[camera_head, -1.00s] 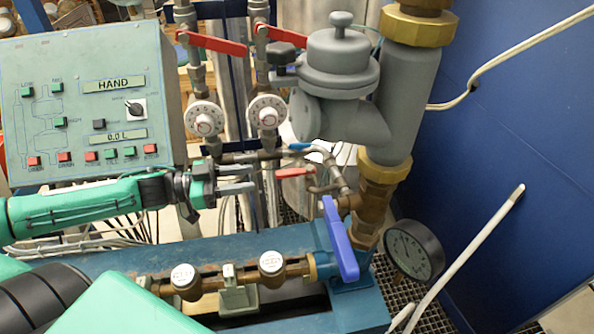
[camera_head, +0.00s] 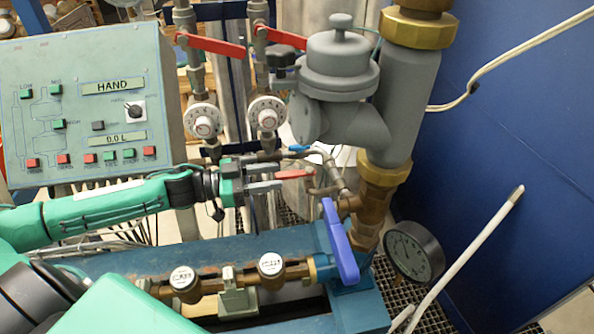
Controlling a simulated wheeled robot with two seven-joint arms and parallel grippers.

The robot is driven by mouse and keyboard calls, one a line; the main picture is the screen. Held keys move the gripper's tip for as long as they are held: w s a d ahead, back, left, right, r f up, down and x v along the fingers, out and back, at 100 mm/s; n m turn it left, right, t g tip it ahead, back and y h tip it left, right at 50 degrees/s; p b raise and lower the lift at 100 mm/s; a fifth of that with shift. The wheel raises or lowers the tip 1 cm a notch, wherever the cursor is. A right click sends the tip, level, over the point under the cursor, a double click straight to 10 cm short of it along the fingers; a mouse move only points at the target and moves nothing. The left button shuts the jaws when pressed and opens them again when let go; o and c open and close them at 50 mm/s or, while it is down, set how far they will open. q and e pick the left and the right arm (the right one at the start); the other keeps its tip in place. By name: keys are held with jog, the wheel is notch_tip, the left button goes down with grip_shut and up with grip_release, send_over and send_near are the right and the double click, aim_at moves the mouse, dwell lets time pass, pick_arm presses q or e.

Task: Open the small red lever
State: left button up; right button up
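The small red lever (camera_head: 294,174) is on the thin pipework in the middle of the camera_head view, just below a small blue lever (camera_head: 299,148). My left gripper (camera_head: 281,172) comes in from the left, with two grey fingers pointing right. The fingers are apart, and their tips are close to the left end of the small red lever. I cannot tell whether they touch it or whether it lies between them in depth. My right gripper is not in view.
Two larger red levers (camera_head: 212,45) (camera_head: 281,37) sit above white dials. A control panel (camera_head: 85,105) stands at left. A grey meter (camera_head: 340,65), a large blue lever (camera_head: 340,240) and a pressure gauge (camera_head: 413,252) stand at right. A blue bench beam (camera_head: 215,255) runs below.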

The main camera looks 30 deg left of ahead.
aim_at(299, 173)
pick_arm(q)
jog(key=p+x, duration=0.1)
jog(key=x, duration=0.1)
jog(key=p+x, duration=0.1)
jog(key=x, duration=0.2)
jog(key=shift+r, duration=0.2)
jog(key=shift+p+x, duration=0.35)
jog(key=shift+x, duration=0.45)
jog(key=shift+f, duration=0.2)
grip_shut()
